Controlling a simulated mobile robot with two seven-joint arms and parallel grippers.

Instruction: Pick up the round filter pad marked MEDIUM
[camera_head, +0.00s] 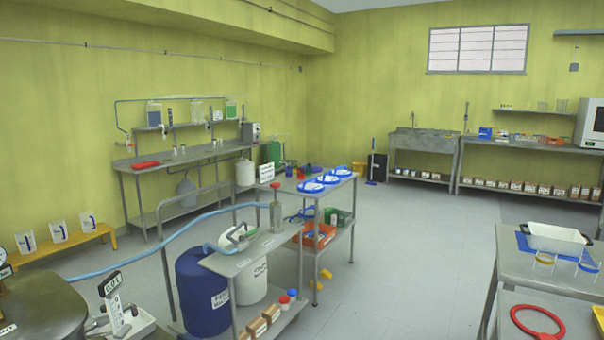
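Three round white pads with blue rims lie in a row on a grey metal table in the middle of the room. The near one (310,187), the middle one (326,179) and the far one (341,172) are all flat on the tabletop, close to its right edge. They may be the filter pads. Any marking on them is too small to read, so I cannot tell which is MEDIUM. Neither of my grippers is in view.
The grey table (290,184) also holds small red and blue items. A cart with a blue barrel (203,290) and a blue hose (150,243) stands in front. A bench (510,265) with a white tray (555,238) is at right. Floor (400,260) between is clear.

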